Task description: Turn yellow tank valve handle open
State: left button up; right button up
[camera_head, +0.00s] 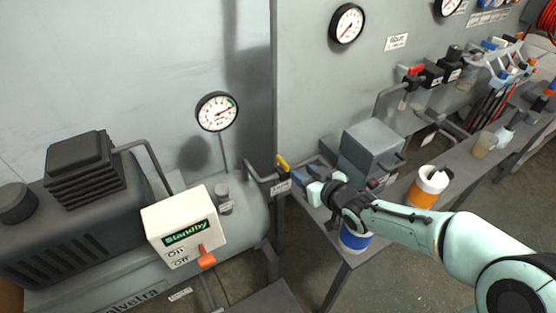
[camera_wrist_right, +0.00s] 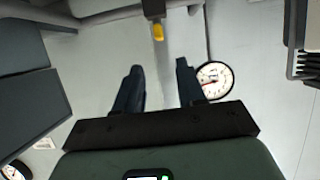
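The yellow valve handle (camera_head: 283,162) is on a dark pipe at the right end of the grey tank (camera_head: 248,228). My right gripper (camera_head: 303,174) is just right of the handle in the head view, above the bench's near end. In the right wrist view my right gripper (camera_wrist_right: 160,66) has its two dark fingers spread, with nothing between them. The yellow handle (camera_wrist_right: 158,32) lies beyond the fingertips, in line with the gap and apart from them. My left gripper is not in view.
A white control box (camera_head: 182,226) reading "Standby" has an orange lever (camera_head: 207,257). A gauge (camera_head: 217,112) stands above the tank. A grey box (camera_head: 373,148), an orange-banded container (camera_head: 428,188) and a blue container (camera_head: 354,238) are around my right arm.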

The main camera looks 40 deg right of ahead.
aim_at(283, 161)
jog(key=b+x, duration=0.1)
jog(key=x, duration=1.1)
jog(key=shift+f, duration=0.2)
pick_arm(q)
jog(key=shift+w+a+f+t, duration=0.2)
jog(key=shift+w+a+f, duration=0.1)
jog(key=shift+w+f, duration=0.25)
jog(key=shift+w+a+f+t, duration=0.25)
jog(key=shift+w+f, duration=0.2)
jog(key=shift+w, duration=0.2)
pick_arm(e)
grip_shut()
